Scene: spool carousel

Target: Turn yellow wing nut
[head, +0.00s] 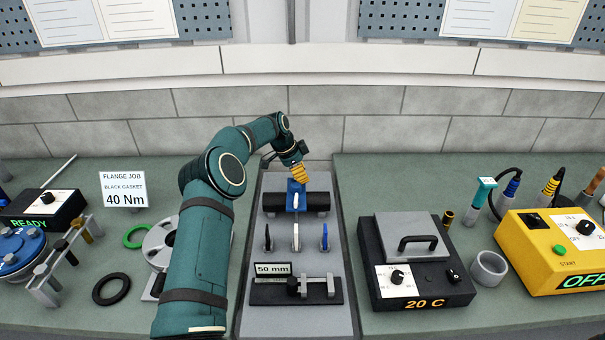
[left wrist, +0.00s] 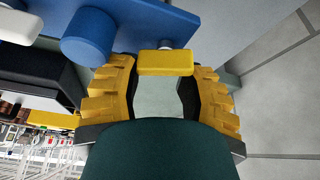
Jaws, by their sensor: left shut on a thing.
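The yellow wing nut (left wrist: 165,63) shows in the left wrist view as a short yellow bar between my fingertips, beside a blue fixture (left wrist: 130,20) with a round blue knob (left wrist: 88,38). My left gripper (head: 299,177) has its yellow fingers on either side of the nut and is shut on it. In the head view the gripper is at the top of the blue fixture (head: 292,198), which sits on a black cylinder (head: 318,201). There the fingers hide the nut. My right gripper is not in view.
Below the fixture stand a white lever (head: 296,237) and a blue-tipped lever (head: 325,238). A 50 mm clamp block (head: 300,292) lies in front. A grey-lidded heater box (head: 412,245) is to the right, a grey spool (head: 160,240) to the left. The wall is close behind.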

